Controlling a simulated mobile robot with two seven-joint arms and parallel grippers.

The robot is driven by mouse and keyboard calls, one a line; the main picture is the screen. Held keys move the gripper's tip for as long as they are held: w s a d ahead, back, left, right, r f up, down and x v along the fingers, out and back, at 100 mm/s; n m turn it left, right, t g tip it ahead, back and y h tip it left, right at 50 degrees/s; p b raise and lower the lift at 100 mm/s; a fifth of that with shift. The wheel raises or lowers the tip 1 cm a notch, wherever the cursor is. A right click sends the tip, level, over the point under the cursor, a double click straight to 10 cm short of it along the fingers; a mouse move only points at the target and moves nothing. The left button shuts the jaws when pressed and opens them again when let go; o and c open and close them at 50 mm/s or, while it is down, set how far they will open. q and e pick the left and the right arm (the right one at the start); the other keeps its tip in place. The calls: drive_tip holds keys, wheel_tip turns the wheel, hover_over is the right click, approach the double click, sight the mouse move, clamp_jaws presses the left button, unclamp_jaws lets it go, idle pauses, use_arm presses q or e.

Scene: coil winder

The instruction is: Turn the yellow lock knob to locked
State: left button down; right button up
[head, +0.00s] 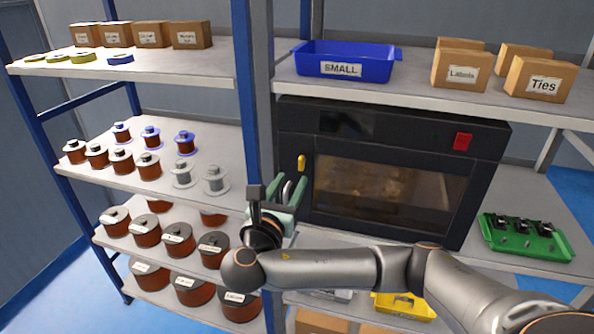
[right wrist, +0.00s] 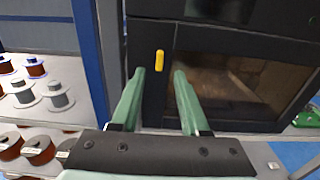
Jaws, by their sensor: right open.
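The yellow lock knob (head: 301,162) is on the left side of the black coil winder (head: 400,130), beside its window. It stands upright, its long side vertical. It also shows in the right wrist view (right wrist: 159,61), above and between my green fingers. My right gripper (head: 290,186) is open and empty, a little below the knob and apart from it. In the right wrist view the right gripper (right wrist: 159,76) has its two fingers spread, pointing toward the winder's front. My left gripper is not in view.
A red switch (head: 463,141) is at the winder's upper right. A blue bin (head: 345,62) and cardboard boxes sit on the shelf above. A green tray (head: 527,238) lies to the right. A blue shelf post (head: 254,90) and shelves of wire spools (head: 148,165) stand to the left.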

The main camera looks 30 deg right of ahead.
sight(300, 165)
drive_tip(key=x, duration=0.6)
drive_tip(key=shift+w+d, duration=0.1)
drive_tip(key=shift+d, duration=0.05)
clamp_jaws()
idle(0.4)
